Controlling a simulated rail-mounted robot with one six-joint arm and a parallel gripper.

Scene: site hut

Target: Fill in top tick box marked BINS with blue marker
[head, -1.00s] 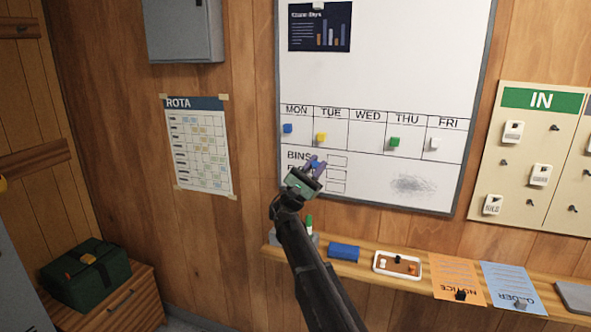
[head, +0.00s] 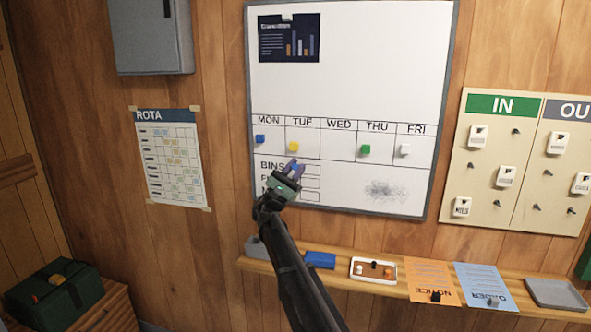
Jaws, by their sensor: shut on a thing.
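The whiteboard (head: 340,85) is on the wood wall. On its lower left, the label BINS (head: 271,165) has a box outline (head: 312,170) to its right, at the top of a short column of boxes. My gripper (head: 294,168) is in front of the board between the label and that top box, covering the box's left end. It is shut on the blue marker (head: 293,171), which is mostly hidden by the fingers. I cannot tell whether its tip touches the board. No blue fill shows in the visible part of the top box.
Coloured magnets sit in the day row above, the yellow one (head: 294,147) close to my gripper. A grey smudge (head: 386,190) is to the right. The shelf (head: 340,282) below holds a blue block (head: 320,260), a white tray (head: 352,273) and papers.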

